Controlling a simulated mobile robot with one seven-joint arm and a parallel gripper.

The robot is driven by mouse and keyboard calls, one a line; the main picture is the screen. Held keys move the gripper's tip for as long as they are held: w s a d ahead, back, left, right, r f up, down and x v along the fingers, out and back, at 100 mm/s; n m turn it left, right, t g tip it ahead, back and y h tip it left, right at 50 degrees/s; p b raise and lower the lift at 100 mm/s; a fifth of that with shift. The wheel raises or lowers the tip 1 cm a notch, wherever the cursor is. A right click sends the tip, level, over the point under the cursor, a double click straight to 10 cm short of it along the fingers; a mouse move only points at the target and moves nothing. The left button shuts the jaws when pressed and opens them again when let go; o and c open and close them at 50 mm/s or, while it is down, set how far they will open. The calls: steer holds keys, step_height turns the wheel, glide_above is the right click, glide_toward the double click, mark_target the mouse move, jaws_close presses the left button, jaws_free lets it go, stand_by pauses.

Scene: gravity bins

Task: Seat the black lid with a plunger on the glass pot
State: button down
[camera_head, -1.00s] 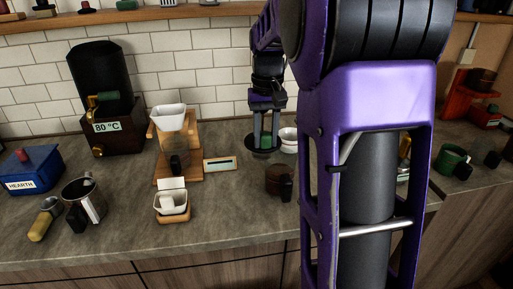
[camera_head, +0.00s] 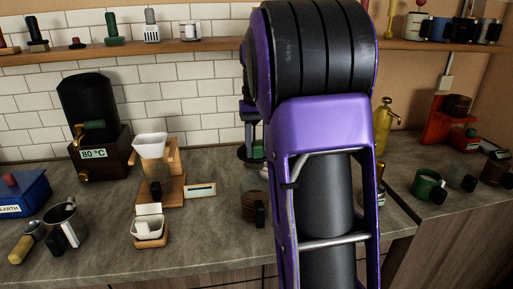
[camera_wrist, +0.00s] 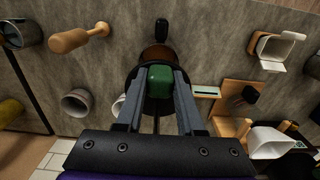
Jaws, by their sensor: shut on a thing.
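My gripper (camera_wrist: 160,85) is shut on the green knob (camera_wrist: 159,80) of the black lid, with one finger on each side. The black lid (camera_wrist: 134,84) shows as a round dark disc below the knob; it also shows in the head view (camera_head: 246,157), held above the counter. The glass pot (camera_head: 253,198) stands upright on the counter, brown inside, with a black handle (camera_head: 261,214). In the wrist view the pot (camera_wrist: 157,54) lies partly behind the lid, its handle pointing away. The lid is apart from the pot and higher. My arm hides part of the head view.
Left of the pot are a wooden dripper stand (camera_head: 175,187) with a white funnel (camera_head: 150,146) and a small display block (camera_head: 201,190). A pale wooden tool (camera_wrist: 76,40), a grey mug (camera_wrist: 78,102) and a white cup (camera_wrist: 118,105) lie nearby. Bare counter surrounds the pot's front.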

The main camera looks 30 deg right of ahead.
steer(key=shift+f, duration=0.15)
steer(key=shift+f+b, duration=1.45)
steer(key=shift+f, duration=0.9)
steer(key=shift+f, duration=0.1)
steer(key=shift+f+b, duration=0.8)
steer(key=shift+f, duration=0.8)
steer(key=shift+f+b, duration=0.4)
steer(key=shift+f, duration=0.4)
steer(key=shift+c, duration=2.2)
jaws_free()
